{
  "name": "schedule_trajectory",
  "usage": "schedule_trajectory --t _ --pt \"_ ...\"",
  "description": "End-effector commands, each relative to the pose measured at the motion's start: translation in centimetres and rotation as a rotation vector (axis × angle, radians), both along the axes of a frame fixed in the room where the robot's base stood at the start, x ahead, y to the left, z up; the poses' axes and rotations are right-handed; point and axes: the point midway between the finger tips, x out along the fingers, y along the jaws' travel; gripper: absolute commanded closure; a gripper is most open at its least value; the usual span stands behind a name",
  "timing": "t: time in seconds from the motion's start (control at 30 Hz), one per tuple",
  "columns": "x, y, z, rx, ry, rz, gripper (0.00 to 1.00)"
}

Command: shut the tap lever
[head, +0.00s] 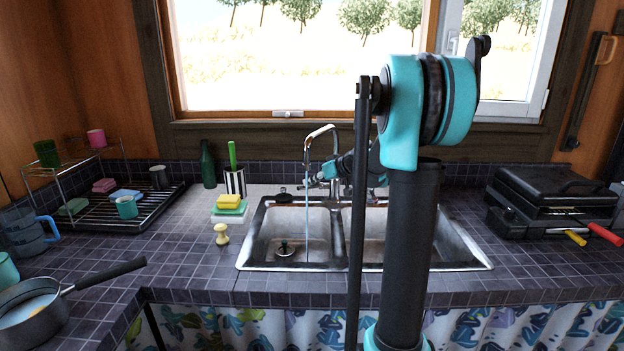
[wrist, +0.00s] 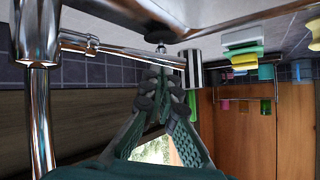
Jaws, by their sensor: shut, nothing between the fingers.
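The chrome tap (head: 325,129) stands behind the double sink, its tall spout bent forward. A thin stream of water (head: 307,205) falls from the spout into the left basin. My gripper (head: 316,181) is beside the tap, small and partly hidden by my own arm. In the wrist view, which looks upside down, the tap's chrome post (wrist: 39,100) is at the left and a thin chrome bar (wrist: 130,50), apparently the lever, runs right to a thick end. My gripper (wrist: 165,80) is shut and empty, its fingertips close to the bar; I cannot tell whether they touch.
The steel sink (head: 262,266) has two basins. A green bottle (head: 207,165), a striped pot (head: 235,182) and sponges (head: 229,202) stand left of it. A dish rack (head: 115,203) is further left. A black grill (head: 553,200) is at the right.

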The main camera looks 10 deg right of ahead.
Motion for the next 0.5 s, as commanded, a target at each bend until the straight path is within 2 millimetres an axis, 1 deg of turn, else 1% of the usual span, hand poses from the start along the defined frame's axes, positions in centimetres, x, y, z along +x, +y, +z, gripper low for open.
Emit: schedule_trajectory --t 0.23,0.37,0.5 --pt "-0.1 0.1 -0.1 -0.010 -0.007 0.001 1.00" --pt "-0.4 0.6 -0.9 -0.085 -0.058 0.003 1.00" --pt "-0.5 0.7 -1.5 -0.136 -0.092 0.000 1.00"
